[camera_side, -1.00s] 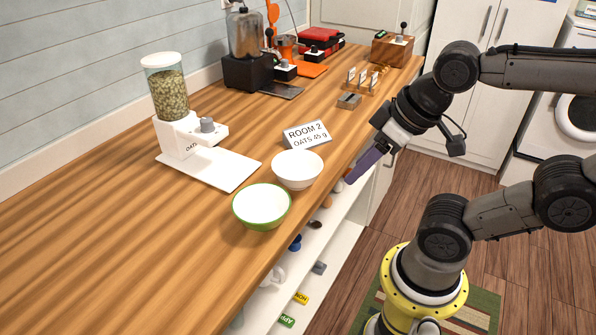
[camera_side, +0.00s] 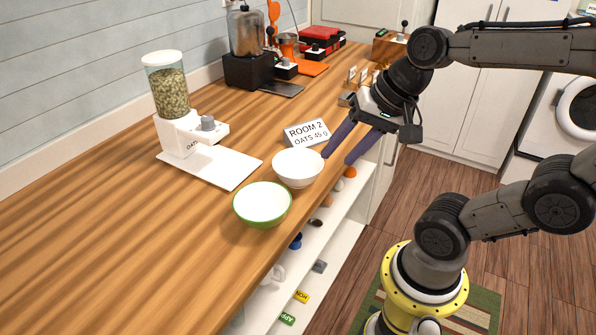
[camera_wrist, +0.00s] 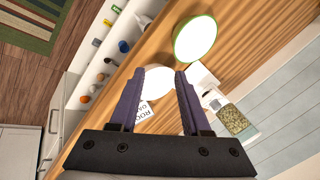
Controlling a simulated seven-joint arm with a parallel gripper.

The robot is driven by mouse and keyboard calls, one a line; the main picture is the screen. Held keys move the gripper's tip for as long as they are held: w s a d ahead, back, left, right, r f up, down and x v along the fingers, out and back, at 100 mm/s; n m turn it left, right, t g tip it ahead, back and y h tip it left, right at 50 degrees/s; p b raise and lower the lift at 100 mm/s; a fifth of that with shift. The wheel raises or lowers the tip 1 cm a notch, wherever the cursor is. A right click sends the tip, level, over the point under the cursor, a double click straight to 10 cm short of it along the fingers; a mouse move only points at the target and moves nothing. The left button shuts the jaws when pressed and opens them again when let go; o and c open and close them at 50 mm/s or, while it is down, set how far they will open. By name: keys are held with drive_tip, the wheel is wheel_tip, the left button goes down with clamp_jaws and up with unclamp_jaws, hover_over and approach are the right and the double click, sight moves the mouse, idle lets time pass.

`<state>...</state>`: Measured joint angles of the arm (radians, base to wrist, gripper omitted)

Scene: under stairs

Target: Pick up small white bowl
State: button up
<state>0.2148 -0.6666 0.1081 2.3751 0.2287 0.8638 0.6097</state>
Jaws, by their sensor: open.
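The small white bowl (camera_side: 298,168) stands upright on the wooden counter, near its front edge. It looks empty. In the wrist view the white bowl (camera_wrist: 158,86) shows between and beyond my fingertips, partly hidden by them. My gripper (camera_side: 336,160) is open, its two purple fingers pointing down toward the bowl from the right. The nearer fingertip is close to the bowl's right rim; I cannot tell whether it touches. In the wrist view my gripper (camera_wrist: 158,75) has nothing held between its fingers.
A green-rimmed white bowl (camera_side: 262,205) stands close in front of the white bowl. A sign reading "ROOM 2 OATS 45 g" (camera_side: 306,133) stands just behind. A dispenser (camera_side: 172,110) with a white base is at left. Open shelves (camera_side: 325,235) with small items lie below the counter edge.

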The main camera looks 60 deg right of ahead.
sight(321, 168)
drive_tip(key=w+d+f+m, duration=0.2)
drive_tip(key=d+m, duration=0.5)
drive_tip(key=shift+g+h, duration=0.3)
drive_tip(key=shift+h, duration=0.2)
drive_tip(key=shift+d+x, duration=0.15)
drive_tip(key=shift+x, duration=3.2)
drive_tip(key=shift+d+x, duration=0.15)
drive_tip(key=shift+x, duration=3.2)
drive_tip(key=shift+w+r, duration=0.1)
drive_tip(key=shift+w, duration=0.05)
clamp_jaws()
